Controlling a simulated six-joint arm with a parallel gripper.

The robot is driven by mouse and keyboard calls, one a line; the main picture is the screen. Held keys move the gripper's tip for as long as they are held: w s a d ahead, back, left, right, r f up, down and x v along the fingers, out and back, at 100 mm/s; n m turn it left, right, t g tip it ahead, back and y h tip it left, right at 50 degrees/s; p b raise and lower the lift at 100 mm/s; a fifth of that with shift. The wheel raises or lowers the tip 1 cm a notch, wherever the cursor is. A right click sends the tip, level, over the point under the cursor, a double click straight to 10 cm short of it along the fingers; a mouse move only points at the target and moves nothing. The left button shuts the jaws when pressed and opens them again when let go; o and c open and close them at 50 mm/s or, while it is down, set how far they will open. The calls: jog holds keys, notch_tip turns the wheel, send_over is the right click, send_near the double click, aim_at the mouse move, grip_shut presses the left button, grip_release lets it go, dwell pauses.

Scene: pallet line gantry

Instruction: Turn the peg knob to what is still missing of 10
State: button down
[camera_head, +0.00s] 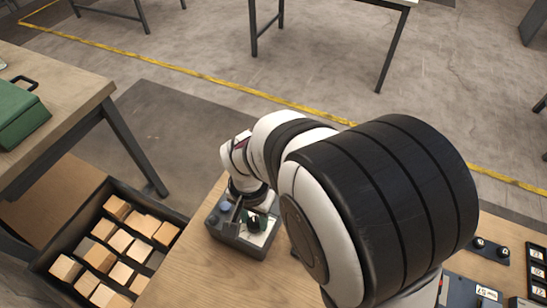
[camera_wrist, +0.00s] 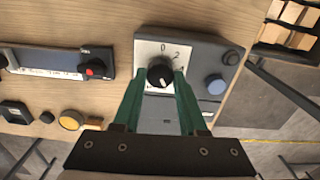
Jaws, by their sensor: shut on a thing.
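The peg knob (camera_wrist: 160,76) is a round black knob on a white dial plate (camera_wrist: 148,54) marked 0, 2 and, at the right, what looks like 4. The plate sits on a grey box (camera_wrist: 219,88). My gripper (camera_wrist: 163,80) has its green fingers shut on the knob, one on each side. A pale mark shows on the knob's lower right, but its exact dial reading is unclear. Other dial marks are hidden behind the fingers. In the head view the grey box (camera_head: 226,235) stands on the wooden bench below my gripper (camera_head: 256,220).
A dark crate (camera_head: 62,244) with several wooden blocks stands left of the bench. Blue and dark buttons sit beside the dial. A panel with a red-marked knob (camera_wrist: 94,69) and a yellow button (camera_wrist: 70,120) lie left in the wrist view. A green case (camera_head: 20,112) rests on another table.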

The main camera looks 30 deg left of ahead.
jog(key=n, duration=0.4)
jog(key=shift+n, duration=0.3)
jog(key=n, duration=1)
jog(key=shift+n, duration=0.4)
jog(key=shift+s+n, duration=0.1)
jog(key=shift+n, duration=2.5)
jog(key=shift+c, duration=2.2)
grip_release()
